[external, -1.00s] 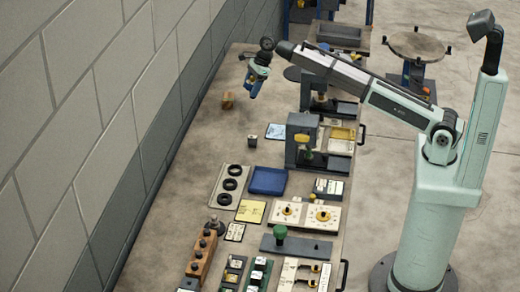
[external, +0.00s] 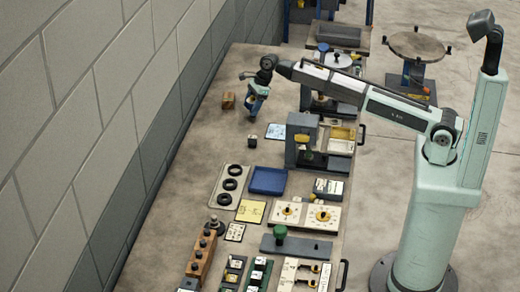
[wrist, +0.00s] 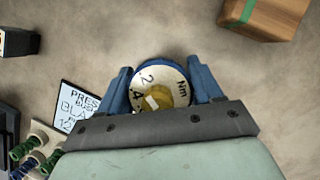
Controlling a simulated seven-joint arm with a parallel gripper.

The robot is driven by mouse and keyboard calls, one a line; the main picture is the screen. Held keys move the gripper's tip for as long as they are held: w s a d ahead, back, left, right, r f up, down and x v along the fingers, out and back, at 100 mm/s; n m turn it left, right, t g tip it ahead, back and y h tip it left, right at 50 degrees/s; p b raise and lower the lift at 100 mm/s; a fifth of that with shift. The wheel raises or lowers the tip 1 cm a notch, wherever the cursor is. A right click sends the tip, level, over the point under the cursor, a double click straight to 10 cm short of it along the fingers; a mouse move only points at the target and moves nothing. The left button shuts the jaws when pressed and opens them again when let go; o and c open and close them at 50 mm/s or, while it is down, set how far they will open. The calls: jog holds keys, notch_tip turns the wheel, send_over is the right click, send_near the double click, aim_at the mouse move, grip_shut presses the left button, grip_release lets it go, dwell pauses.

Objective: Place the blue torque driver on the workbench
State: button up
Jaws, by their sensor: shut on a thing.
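The torque driver (wrist: 159,87) is between the two blue fingers of my gripper (wrist: 164,90) in the wrist view; its round end shows a white dial with "Nm" and a yellow centre. In the external view my gripper (external: 258,90) points down over the far part of the workbench (external: 272,62). The driver is small and partly hidden by the fingers there, with a blue lower part (external: 255,106) hanging at or just above the bench; I cannot tell whether it touches.
A wooden block (external: 228,100) with a green stripe lies left of the gripper. A small dark block (external: 252,141) and a lettered card (external: 275,131) lie nearer. A grey press (external: 301,140) and a blue tray (external: 268,181) stand further along. Bare bench surrounds the gripper; the wall is left.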

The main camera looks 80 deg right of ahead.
jog(key=shift+f, duration=0.3)
jog(key=shift+s+f, duration=0.15)
jog(key=shift+f, duration=0.25)
grip_shut()
jog(key=o, duration=1.2)
grip_release()
jog(key=shift+r, duration=0.5)
jog(key=v, duration=1.2)
jog(key=shift+r, duration=0.2)
